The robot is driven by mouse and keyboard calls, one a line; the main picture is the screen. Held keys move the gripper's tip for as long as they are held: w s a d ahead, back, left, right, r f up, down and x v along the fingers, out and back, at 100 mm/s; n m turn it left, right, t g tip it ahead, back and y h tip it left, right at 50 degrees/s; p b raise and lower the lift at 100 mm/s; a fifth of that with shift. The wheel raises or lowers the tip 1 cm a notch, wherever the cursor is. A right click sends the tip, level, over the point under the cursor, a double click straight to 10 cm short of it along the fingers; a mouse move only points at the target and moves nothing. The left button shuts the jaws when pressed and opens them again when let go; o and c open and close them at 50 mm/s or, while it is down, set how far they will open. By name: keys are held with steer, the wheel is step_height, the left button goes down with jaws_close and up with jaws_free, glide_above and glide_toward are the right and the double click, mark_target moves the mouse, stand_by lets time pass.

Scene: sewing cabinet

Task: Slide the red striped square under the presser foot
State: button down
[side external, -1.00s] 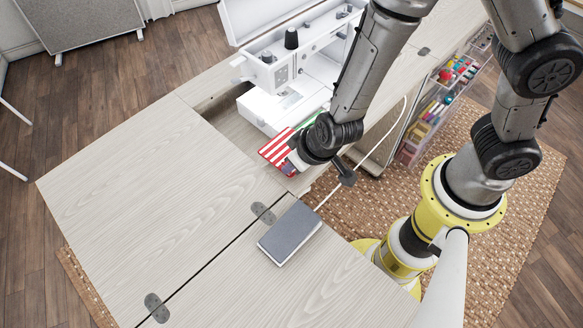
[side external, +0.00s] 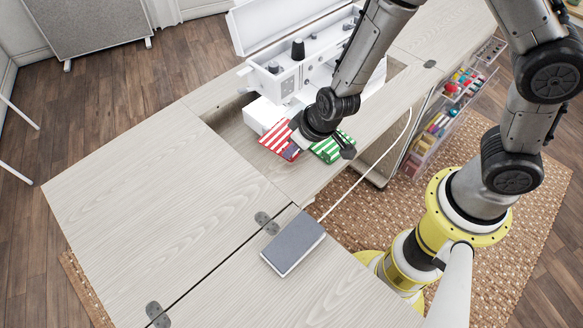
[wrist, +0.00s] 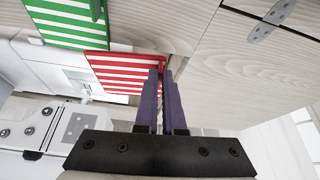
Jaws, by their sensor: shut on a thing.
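The red striped square (side external: 278,137) lies in the cabinet opening, against the front side of the white sewing machine (side external: 300,80). In the wrist view the red square (wrist: 118,68) has its left part close to the machine's metal plate (wrist: 80,75). My gripper (wrist: 163,72) is shut on its near right edge. In the side view my gripper (side external: 290,152) points down at the square and covers part of it. The presser foot (wrist: 87,92) shows only small and unclear beside the square in the wrist view. Whether the square reaches under it I cannot tell.
A green striped square (side external: 333,147) lies just right of the red one and also shows in the wrist view (wrist: 68,22). The left tabletop (side external: 150,180) is clear.

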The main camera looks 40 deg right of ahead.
mark_target(285, 123)
steer(key=shift+m+h, duration=0.4)
steer(key=shift+m, duration=0.3)
steer(key=w+d, duration=0.1)
steer(key=d, duration=0.3)
steer(key=w+d, duration=0.1)
steer(key=d, duration=0.2)
steer(key=shift+w, duration=0.3)
steer(key=shift+w+f, duration=1.3)
steer(key=shift+f, duration=0.2)
steer(key=shift+w+f, duration=0.25)
steer(key=shift+f, duration=0.3)
steer(key=shift+w, duration=0.4)
steer(key=shift+w, duration=0.75)
steer(key=shift+w, duration=0.35)
steer(key=shift+w, duration=0.4)
steer(key=shift+w, duration=0.1)
